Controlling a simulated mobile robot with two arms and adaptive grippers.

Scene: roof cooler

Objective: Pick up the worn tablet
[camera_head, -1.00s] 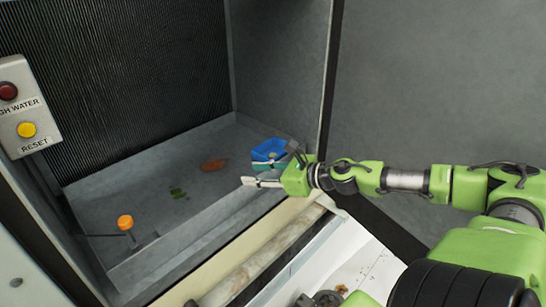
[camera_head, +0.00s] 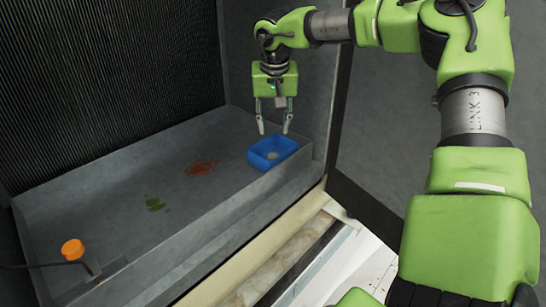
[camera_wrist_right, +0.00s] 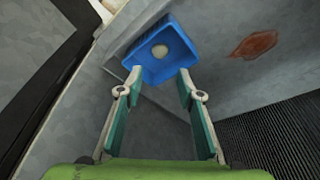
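The worn tablet (camera_head: 272,155) looks like a small pale round disc lying inside a blue tray (camera_head: 290,146) at the right end of the grey basin. In the right wrist view the tablet (camera_wrist_right: 160,51) shows on the floor of the blue tray (camera_wrist_right: 183,47), beyond the fingertips. My right gripper (camera_head: 274,130) points down just above the tray, with its fingers spread and nothing between them. The open right gripper (camera_wrist_right: 158,77) also shows in the right wrist view. My left gripper is not in view.
The grey basin (camera_head: 108,195) holds a rust-coloured stain (camera_head: 201,168) and a green patch (camera_head: 155,204). An orange float (camera_head: 73,249) on a rod is at the lower left. A ribbed dark panel (camera_head: 100,80) stands behind, and a grey wall rises close to the tray.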

